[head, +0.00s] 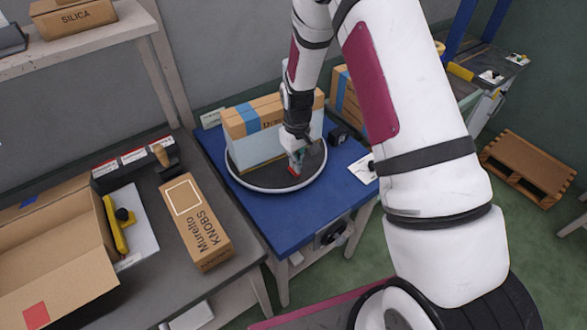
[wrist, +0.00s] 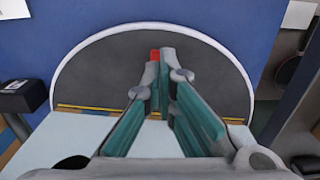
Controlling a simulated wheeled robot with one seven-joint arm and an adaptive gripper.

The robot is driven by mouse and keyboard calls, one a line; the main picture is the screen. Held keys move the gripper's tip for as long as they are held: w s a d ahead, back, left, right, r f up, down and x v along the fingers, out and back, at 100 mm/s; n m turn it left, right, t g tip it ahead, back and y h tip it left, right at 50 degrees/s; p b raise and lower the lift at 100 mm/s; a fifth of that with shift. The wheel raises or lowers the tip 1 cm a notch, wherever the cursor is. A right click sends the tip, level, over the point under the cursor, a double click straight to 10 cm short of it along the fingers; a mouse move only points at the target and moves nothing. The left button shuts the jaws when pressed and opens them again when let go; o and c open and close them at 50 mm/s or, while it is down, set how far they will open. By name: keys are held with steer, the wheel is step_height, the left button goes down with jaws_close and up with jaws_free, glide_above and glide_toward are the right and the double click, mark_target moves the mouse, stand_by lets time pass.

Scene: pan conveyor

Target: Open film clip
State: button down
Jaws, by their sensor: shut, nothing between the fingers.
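A small red piece (head: 292,171), which may be the film clip, is on the dark round turntable (head: 262,185) in front of the wrapped carton. In the wrist view the red piece (wrist: 154,54) shows just at my fingertips; I cannot tell whether they touch it. My gripper (head: 297,163) points down over the turntable, its teal fingers closed together at the tips in the wrist view (wrist: 161,58). The carton (head: 247,122) stands on the turntable with pale film around its lower part. My arm hides part of the carton.
The turntable sits on a blue table (head: 290,232) with a small black device (head: 339,135) and a white card (head: 362,170) at its right. A grey bench at left holds a Murello Knobs box (head: 195,222), a yellow tape dispenser (head: 117,225) and an open carton (head: 55,250).

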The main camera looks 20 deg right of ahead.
steer(key=shift+f+b, duration=0.4)
steer(key=shift+f, duration=0.8)
stand_by(0.6)
steer(key=shift+r+p, duration=1)
steer(key=shift+r, duration=2.5)
